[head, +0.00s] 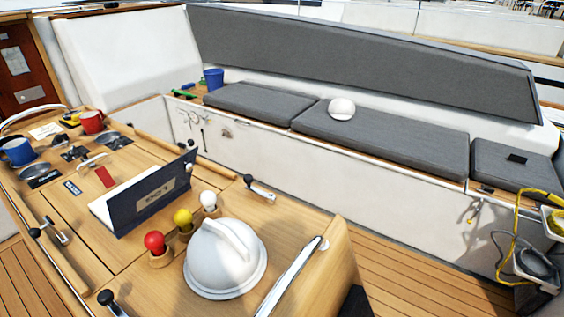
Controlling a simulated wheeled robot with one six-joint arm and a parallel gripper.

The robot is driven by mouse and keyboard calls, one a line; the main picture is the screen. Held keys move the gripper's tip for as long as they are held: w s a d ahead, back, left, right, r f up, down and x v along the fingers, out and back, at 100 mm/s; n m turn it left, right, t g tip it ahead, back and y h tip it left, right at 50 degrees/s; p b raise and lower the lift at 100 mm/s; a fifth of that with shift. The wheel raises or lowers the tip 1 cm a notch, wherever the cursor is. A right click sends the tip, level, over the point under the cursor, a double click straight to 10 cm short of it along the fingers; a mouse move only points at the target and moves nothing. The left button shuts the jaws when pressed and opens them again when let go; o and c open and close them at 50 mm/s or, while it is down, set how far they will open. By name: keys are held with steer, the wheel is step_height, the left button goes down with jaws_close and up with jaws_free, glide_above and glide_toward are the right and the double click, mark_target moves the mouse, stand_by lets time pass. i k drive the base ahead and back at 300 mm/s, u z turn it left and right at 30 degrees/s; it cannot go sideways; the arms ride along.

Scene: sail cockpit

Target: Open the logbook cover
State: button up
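The logbook lies on the wooden cockpit table (84,249). Its dark navy cover (135,207) stands raised at a steep angle, with the outer face and its LOG label turned toward the camera. The label reads upside down. White pages (103,208) show behind the cover at its left; the rest of them is hidden by the cover. My gripper is not in view, and nothing visible touches the cover.
Red (155,243), yellow (183,219) and white (208,201) knobs and a white dome (225,257) stand close in front of the logbook. A cushioned bench (380,137) runs behind; wooden floor (400,283) lies between.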

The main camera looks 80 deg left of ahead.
mark_target(133, 202)
steer(key=i, duration=1.5)
steer(key=u, duration=3.65)
steer(key=i, duration=1)
